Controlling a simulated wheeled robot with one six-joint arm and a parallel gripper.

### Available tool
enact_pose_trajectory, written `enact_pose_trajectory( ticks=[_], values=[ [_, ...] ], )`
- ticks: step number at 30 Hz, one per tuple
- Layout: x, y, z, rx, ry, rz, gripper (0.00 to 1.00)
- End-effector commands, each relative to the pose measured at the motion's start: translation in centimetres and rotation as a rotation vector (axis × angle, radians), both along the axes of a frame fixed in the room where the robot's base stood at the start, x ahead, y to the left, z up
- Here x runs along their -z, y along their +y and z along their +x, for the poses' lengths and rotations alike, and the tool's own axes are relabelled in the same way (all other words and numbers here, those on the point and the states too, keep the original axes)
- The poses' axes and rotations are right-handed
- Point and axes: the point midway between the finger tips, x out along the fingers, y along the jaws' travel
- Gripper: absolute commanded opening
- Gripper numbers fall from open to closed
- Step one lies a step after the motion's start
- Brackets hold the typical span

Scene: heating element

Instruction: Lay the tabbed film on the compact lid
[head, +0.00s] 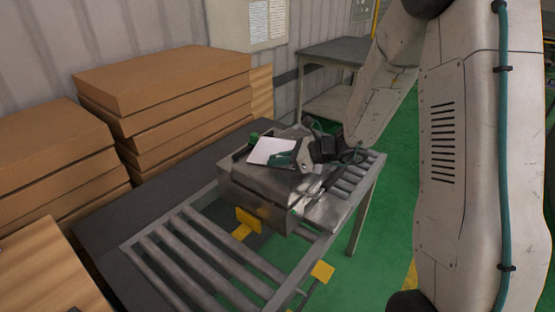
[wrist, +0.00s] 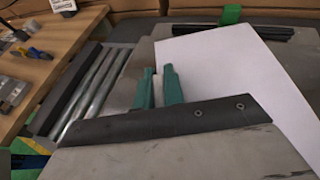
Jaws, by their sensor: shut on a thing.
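The tabbed film (head: 270,150) is a plain white sheet over the top of a grey metal box, whose upper face I take as the compact lid (head: 262,172). My gripper (head: 287,158) is at the film's right side. In the wrist view, the teal fingers of my gripper (wrist: 158,88) are shut on a small white tab of the film (wrist: 235,75). The sheet spreads away to the right of the fingers and partly covers the lid (wrist: 145,52). I cannot tell whether the sheet touches the lid or hovers just above it. The tab's end is hidden between the fingers.
A green block (head: 253,138) and a dark strip (wrist: 205,32) are at the lid's far edge. The box is on a roller conveyor (head: 200,245) with yellow brackets (head: 248,218). Stacked cardboard boxes (head: 165,85) stand behind. A wooden bench (wrist: 45,60) with tools is at left in the wrist view.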

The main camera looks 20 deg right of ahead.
Motion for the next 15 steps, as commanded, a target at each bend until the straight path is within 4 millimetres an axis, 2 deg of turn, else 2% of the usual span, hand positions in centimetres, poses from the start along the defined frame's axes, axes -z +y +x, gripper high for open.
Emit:
enact_pose_trajectory(
  ticks=[5,6,8,15],
  values=[
    [0.30,0.12,-0.01,-0.002,0.001,0.000,0.00],
    [0.32,0.15,-0.01,-0.002,0.000,0.000,0.16],
    [0.30,0.16,-0.01,-0.002,0.000,0.000,0.32],
    [0.27,0.14,-0.01,-0.002,0.000,0.000,0.32]
  ],
)
